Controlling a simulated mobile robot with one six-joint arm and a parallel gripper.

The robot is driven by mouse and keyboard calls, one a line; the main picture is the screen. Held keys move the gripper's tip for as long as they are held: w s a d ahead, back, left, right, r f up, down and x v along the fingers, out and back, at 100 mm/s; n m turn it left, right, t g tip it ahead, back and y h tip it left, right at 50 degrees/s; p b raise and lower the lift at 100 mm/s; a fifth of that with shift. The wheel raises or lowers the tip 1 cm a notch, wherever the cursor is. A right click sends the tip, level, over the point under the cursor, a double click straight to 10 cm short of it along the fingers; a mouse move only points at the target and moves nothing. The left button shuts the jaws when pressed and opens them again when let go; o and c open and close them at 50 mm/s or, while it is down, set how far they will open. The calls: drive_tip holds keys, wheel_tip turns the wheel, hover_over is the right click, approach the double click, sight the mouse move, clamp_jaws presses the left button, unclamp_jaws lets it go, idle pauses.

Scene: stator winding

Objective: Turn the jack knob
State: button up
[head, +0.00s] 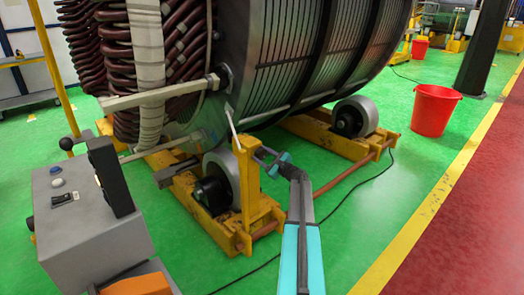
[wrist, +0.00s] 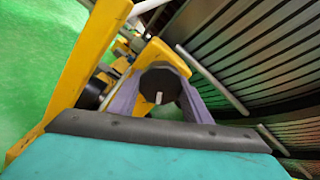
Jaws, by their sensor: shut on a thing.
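The jack knob (wrist: 160,80) is a dark, many-sided disc with a short white mark on its face, seen in the wrist view in front of a yellow post. My gripper (wrist: 155,98) has its two purple-grey fingers on either side of the knob and is shut on it. In the head view, my gripper (head: 264,156) reaches the top of the yellow jack post (head: 247,185) from the right. The knob is too small and covered to make out there. The white mark on the knob points roughly down in the wrist view.
The large stator (head: 290,50) rests above rollers (head: 358,117) on a yellow frame (head: 330,137). A grey control box (head: 75,225) stands at the left. A red bucket (head: 433,110) stands on the right.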

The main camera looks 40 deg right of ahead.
drive_tip(key=m+p, duration=0.6)
drive_tip(key=shift+a+r, duration=0.15)
drive_tip(key=shift+a, duration=0.05)
drive_tip(key=m+p, duration=0.5)
drive_tip(key=m, duration=0.1)
drive_tip(key=shift+a, duration=0.1)
drive_tip(key=m+p, duration=0.3)
drive_tip(key=p, duration=0.1)
drive_tip(key=shift+a+r+m, duration=0.1)
drive_tip(key=shift+m, duration=0.2)
drive_tip(key=m+p, duration=0.3)
drive_tip(key=shift+m, duration=0.3)
drive_tip(key=m+p, duration=0.3)
drive_tip(key=p, duration=0.1)
drive_tip(key=shift+r+m, duration=0.1)
drive_tip(key=shift+m, duration=0.3)
drive_tip(key=shift+m+p, duration=0.35)
drive_tip(key=shift+m, duration=0.25)
drive_tip(key=o, duration=1.1)
drive_tip(key=shift+c, duration=0.2)
